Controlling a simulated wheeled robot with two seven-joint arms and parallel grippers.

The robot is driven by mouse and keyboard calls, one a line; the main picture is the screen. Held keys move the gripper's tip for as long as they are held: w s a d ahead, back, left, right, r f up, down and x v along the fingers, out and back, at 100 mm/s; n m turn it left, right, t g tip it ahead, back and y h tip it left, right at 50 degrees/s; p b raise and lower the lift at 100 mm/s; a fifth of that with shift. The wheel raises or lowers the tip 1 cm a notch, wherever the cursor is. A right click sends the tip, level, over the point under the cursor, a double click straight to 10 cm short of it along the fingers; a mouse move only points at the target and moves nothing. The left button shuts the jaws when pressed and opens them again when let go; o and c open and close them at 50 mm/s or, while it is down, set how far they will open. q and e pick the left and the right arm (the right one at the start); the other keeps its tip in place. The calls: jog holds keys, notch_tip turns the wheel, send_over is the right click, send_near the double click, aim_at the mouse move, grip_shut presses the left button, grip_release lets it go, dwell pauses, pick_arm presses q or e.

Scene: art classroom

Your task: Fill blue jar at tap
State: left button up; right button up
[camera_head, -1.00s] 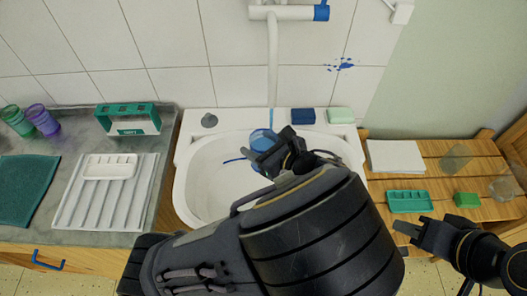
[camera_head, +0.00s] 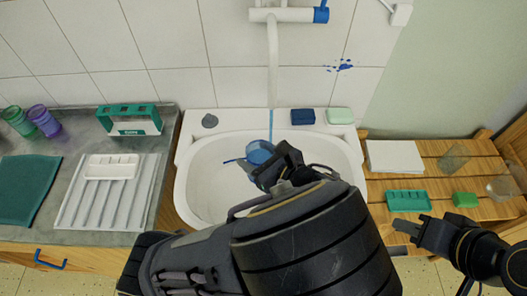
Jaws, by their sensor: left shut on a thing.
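The blue jar (camera_head: 259,151) is held over the white sink basin (camera_head: 205,180), its mouth tilted toward the camera. My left gripper (camera_head: 268,164) is shut on it, and my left arm hides part of the jar and basin. The white tap (camera_head: 273,60) has a blue handle (camera_head: 321,14) at its right end. A thin blue stream of water (camera_head: 271,123) falls from the spout to the jar's right edge; whether it enters the jar I cannot tell. My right gripper (camera_head: 410,229) is empty, its fingers apart, near the front edge of the wooden shelf.
Blue (camera_head: 303,116) and pale green (camera_head: 340,115) blocks sit on the sink's back rim, with a grey stopper (camera_head: 209,120) left. A ribbed drainer (camera_head: 72,205) and purple and green cups (camera_head: 44,121) stand left. The slatted shelf (camera_head: 440,178) holds a green tray (camera_head: 408,200) and clear glasses.

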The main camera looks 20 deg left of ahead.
pick_arm(q)
jog(key=s+p, duration=0.1)
jog(key=s, duration=0.2)
jog(key=shift+s, duration=0.4)
dwell(0.5)
